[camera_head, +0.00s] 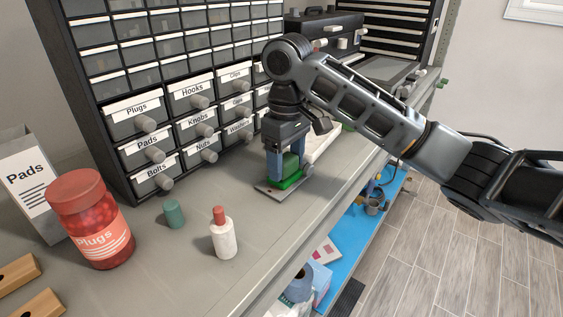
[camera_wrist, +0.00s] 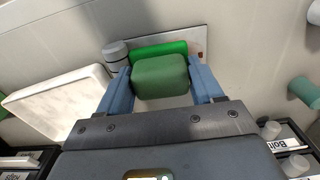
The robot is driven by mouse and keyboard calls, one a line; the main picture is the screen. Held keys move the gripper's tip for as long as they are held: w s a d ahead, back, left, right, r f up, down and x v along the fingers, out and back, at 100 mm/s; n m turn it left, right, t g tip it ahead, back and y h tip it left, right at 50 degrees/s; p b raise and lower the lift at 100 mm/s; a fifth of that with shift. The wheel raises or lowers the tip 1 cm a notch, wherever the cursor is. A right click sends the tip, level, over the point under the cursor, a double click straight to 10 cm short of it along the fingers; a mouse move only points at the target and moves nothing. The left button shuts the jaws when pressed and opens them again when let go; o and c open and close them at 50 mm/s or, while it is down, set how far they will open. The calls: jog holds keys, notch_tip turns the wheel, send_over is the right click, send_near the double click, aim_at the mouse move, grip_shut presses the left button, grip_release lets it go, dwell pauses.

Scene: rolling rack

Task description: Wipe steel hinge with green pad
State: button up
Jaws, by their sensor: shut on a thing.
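My gripper (camera_head: 290,172) is shut on a green pad (camera_wrist: 160,76), a dark green block with a bright green bottom layer. In the wrist view the pad sits between the two blue fingers (camera_wrist: 160,84). The steel hinge (camera_head: 265,192) is a flat grey plate lying on the bench top, partly under the pad. In the wrist view the hinge (camera_wrist: 199,48) shows beside and beyond the pad, with small holes at its right end. The pad appears to touch the plate; its underside and part of the hinge are hidden.
A green cylinder (camera_head: 175,214), a white bottle (camera_head: 223,240) with a red cap and a red Plugs jar (camera_head: 92,225) stand left of the hinge. Labelled drawers (camera_head: 140,118) rise behind.

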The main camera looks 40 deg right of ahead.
jog(key=shift+r+p, duration=0.1)
jog(key=shift+p, duration=0.5)
jog(key=shift+s+a+r+p, duration=0.15)
jog(key=shift+s+a+p, duration=0.1)
jog(key=shift+a+p, duration=0.55)
jog(key=shift+s+a+f, duration=0.1)
jog(key=shift+s+a, duration=0.2)
jog(key=shift+a, duration=0.65)
jog(key=shift+s+a+f, duration=0.15)
jog(key=shift+s+a, duration=0.1)
jog(key=shift+a, duration=0.65)
jog(key=shift+s+a+f, duration=0.1)
jog(key=shift+s+a, duration=0.2)
jog(key=shift+a, duration=0.65)
notch_tip(320, 180, up, 6)
jog(key=shift+r, duration=0.2)
